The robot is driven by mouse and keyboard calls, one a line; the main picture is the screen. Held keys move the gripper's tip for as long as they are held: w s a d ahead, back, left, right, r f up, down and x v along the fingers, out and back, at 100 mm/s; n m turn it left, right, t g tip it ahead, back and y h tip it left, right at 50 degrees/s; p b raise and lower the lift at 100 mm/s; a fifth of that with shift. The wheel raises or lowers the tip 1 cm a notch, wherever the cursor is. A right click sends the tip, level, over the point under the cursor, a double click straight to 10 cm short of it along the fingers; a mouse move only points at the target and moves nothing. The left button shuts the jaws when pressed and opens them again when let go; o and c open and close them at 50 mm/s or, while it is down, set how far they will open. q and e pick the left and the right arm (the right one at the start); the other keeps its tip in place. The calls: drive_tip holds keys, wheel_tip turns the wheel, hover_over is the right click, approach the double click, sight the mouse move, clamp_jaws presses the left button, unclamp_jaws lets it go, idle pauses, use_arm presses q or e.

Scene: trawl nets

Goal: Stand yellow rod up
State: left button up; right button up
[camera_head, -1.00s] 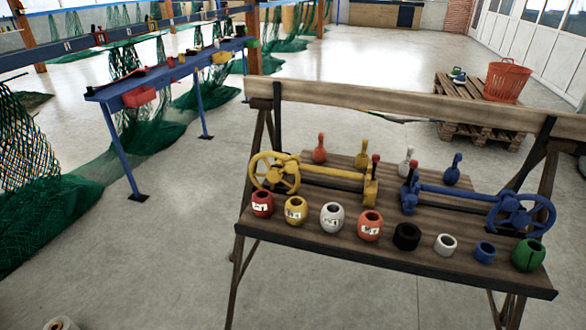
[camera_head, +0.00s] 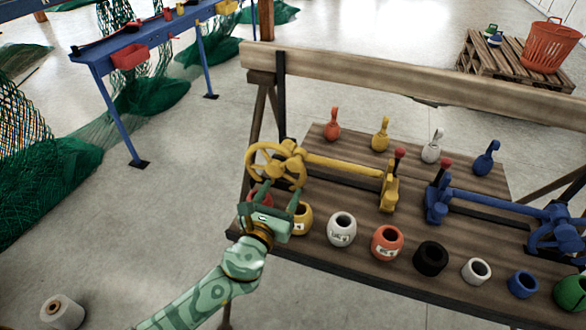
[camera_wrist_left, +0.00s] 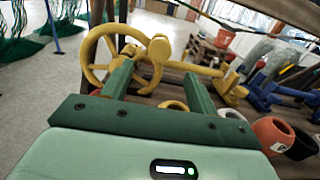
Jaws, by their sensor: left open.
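The yellow rod (camera_head: 345,167) lies roughly level on the wooden bench, between a yellow handwheel (camera_head: 276,164) at its left and a yellow end block (camera_head: 389,190) at its right. My left gripper (camera_head: 268,197) is open and empty, in front of the handwheel and left end of the rod. In the left wrist view, the handwheel (camera_wrist_left: 108,55) shows between and left of the open fingers, and the rod (camera_wrist_left: 196,70) runs off to the right behind the right finger. My right gripper is not in view.
Several floats, including yellow (camera_head: 300,219), white (camera_head: 341,229) and orange (camera_head: 387,242), stand along the bench's front edge. A blue rod assembly (camera_head: 490,203) lies at right. Several pear-shaped floats stand behind, before a raised beam (camera_head: 400,84).

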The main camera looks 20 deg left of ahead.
sight(293, 167)
use_arm(q)
drive_tip(key=w, duration=0.4)
drive_tip(key=w+b, duration=0.1)
drive_tip(key=w, duration=0.3)
drive_tip(key=shift+w+d, duration=0.2)
drive_tip(key=shift+w, duration=0.15)
clamp_jaws()
